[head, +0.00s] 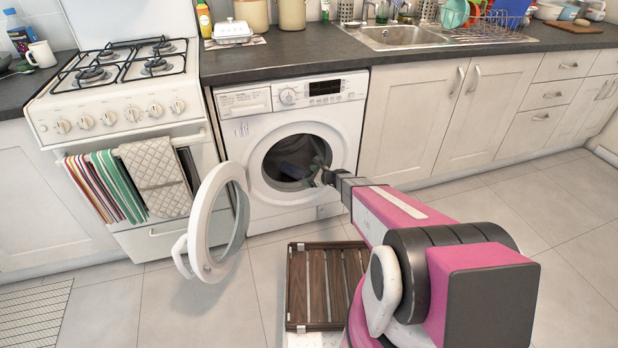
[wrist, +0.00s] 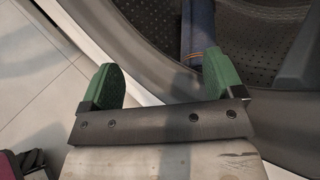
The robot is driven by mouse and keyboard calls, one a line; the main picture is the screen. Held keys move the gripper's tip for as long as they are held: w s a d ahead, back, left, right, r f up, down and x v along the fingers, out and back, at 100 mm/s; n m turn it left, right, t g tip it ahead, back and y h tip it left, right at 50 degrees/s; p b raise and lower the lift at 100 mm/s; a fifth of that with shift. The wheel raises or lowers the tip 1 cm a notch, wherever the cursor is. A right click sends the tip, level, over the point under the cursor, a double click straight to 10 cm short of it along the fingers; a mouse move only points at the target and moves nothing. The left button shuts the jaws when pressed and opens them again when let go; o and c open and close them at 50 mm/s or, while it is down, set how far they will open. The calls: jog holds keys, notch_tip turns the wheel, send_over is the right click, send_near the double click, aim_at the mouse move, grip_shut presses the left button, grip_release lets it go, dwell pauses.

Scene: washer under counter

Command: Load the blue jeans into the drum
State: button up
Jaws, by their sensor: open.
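The blue jeans (head: 292,168) lie inside the dark drum of the white washer (head: 244,135); only part of them shows. In the wrist view a strip of blue denim (wrist: 198,32) lies in the perforated drum (wrist: 150,30), just beyond the right green finger. My gripper (head: 322,176) is at the right side of the drum opening. In the wrist view its two green fingers (wrist: 163,80) are spread apart with nothing visible between them. I cannot tell whether the right finger touches the denim. The round washer door (head: 208,255) stands wide open to the left.
A slatted dark wood rack (head: 316,318) is on the floor in front of the washer, beside my arm. A stove (head: 120,115) with hanging towels (head: 158,178) is left of the washer. White cabinets (head: 420,120) are to the right. Tiled floor (head: 540,225) is clear at right.

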jog(key=s+d+r+n+g+h, duration=0.35)
jog(key=s+r+n+g, duration=0.25)
jog(key=s+r+n, duration=0.85)
jog(key=s+d+r+n+g+h, duration=0.1)
jog(key=s+d+r+n+h, duration=0.2)
jog(key=s+d, duration=0.3)
jog(key=s+d+r+n+h, duration=0.4)
jog(key=s+d, duration=0.2)
jog(key=s, duration=0.3)
jog(key=shift+s+d+r+g+h, duration=0.15)
jog(key=shift+d+r+g+h, duration=0.1)
jog(key=shift+g+h, duration=0.15)
jog(key=shift+d+f+n, duration=0.1)
jog(key=shift+n, duration=0.15)
